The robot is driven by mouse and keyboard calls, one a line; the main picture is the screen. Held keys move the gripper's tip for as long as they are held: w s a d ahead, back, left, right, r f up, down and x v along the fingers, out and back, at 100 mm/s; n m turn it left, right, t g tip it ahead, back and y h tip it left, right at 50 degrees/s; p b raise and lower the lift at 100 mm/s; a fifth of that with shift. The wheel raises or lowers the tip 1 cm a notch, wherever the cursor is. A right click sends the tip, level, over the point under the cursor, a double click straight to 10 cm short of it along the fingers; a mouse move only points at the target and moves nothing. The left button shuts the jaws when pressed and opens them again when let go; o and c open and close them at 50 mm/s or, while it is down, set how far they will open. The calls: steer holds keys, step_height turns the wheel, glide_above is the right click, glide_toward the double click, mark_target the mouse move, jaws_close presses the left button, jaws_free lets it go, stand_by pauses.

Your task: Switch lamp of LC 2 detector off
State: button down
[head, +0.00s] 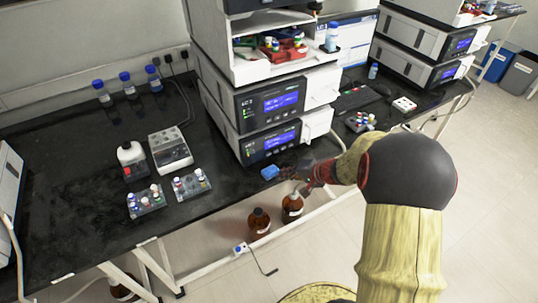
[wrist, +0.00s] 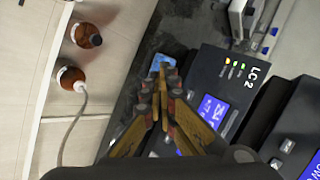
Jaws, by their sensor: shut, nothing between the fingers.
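In the wrist view a dark module front panel (wrist: 232,88) carries the label LC 2, a blue screen (wrist: 212,108) and a row of small orange, green and pale lights (wrist: 235,66). It appears to be the lower module (head: 268,143) of the middle stack in the head view. I cannot tell which module is the detector. My gripper (wrist: 161,72) is shut and empty, in front of this panel at its lower part. It also shows in the head view (head: 303,188). My fingers hide part of the panel, and I cannot tell whether they touch it.
A blue item (head: 270,172) lies on the bench by the stack. Another module (head: 270,101) sits above. Brown bottles (head: 259,220) stand below the bench edge. Vial racks (head: 146,202) and a grey device (head: 170,150) are on the left.

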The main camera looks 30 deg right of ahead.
mark_target(269, 154)
steer(key=w, duration=0.5)
steer(key=shift+w+a+f, duration=0.1)
steer(key=shift+w, duration=1.05)
steer(key=shift+w+b, duration=0.15)
steer(key=shift+b, duration=0.25)
steer(key=shift+w, duration=0.25)
steer(key=shift+w+b, duration=0.45)
steer(key=shift+b, duration=0.05)
stand_by(0.9)
steer(key=shift+s, duration=0.15)
steer(key=shift+s+b, duration=0.45)
steer(key=shift+s, duration=0.3)
